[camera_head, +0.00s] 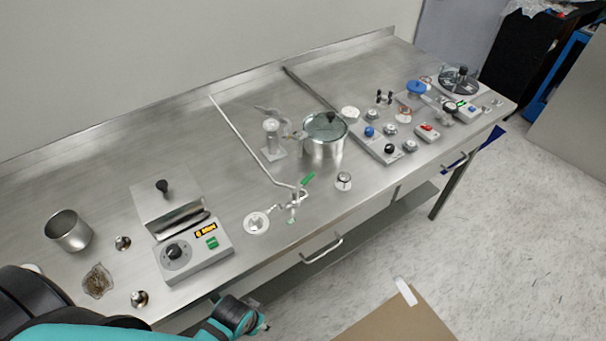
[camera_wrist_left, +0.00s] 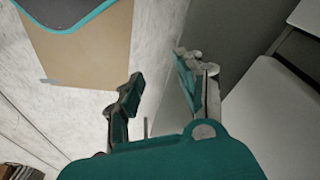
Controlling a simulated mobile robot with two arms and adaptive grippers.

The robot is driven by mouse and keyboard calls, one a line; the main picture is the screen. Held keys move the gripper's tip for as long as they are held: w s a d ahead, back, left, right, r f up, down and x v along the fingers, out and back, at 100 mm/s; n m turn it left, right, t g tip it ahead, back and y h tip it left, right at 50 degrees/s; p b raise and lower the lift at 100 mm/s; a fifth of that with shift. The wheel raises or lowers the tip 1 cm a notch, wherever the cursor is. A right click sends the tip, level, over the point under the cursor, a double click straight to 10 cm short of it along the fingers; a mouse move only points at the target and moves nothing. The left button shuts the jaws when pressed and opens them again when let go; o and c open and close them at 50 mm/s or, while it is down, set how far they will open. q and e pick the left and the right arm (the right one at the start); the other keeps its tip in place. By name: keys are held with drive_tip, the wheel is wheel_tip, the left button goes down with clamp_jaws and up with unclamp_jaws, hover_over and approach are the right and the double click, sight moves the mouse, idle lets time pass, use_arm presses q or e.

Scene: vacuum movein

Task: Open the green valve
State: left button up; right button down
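The green valve handle (camera_head: 308,180) sits on a small metal pipe fitting (camera_head: 296,198) near the front edge of the steel bench. A thin metal tube (camera_head: 240,138) runs from the fitting toward the back. A smaller green part (camera_head: 291,221) shows at the fitting's lower end. My left arm reaches in at the bottom left, low in front of the bench and well apart from the valve. In the left wrist view my left gripper (camera_wrist_left: 160,72) is open, with nothing between its fingers. My right gripper is in neither view.
The steel bench (camera_head: 90,160) holds a control box (camera_head: 195,253), a metal beaker (camera_head: 68,231), a lidded pot (camera_head: 324,140), a small jar (camera_head: 344,181) and a round flange (camera_head: 256,223). Drawer handles (camera_head: 322,250) jut from the front.

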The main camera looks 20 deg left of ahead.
use_arm(q)
wheel_tip(320, 180, up, 20)
drive_tip(key=t, duration=0.1)
drive_tip(key=w+a+r+m+t+y, duration=0.25)
drive_tip(key=w+r+t, duration=0.95)
drive_tip(key=w+r, duration=0.75)
drive_tip(key=w+d+r+m+t+h, duration=0.45)
drive_tip(key=r+m+t, duration=0.2)
drive_tip(key=r, duration=0.35)
drive_tip(key=s+d+r+m+g+h, duration=0.1)
drive_tip(key=d+r+m+g+h, duration=0.3)
drive_tip(key=m+h, duration=0.45)
drive_tip(key=s+d+r+m+g+h, duration=0.15)
drive_tip(key=d+m+g+h, duration=0.25)
drive_tip(key=d+m+h, duration=0.45)
drive_tip(key=m+g+y, duration=1.1)
drive_tip(key=y, duration=0.5)
approach(305, 179)
drive_tip(key=shift+t, duration=0.25)
drive_tip(key=p+x, duration=0.4)
drive_tip(key=x, duration=0.4)
drive_tip(key=shift+d+f, duration=0.1)
drive_tip(key=shift+f, duration=0.2)
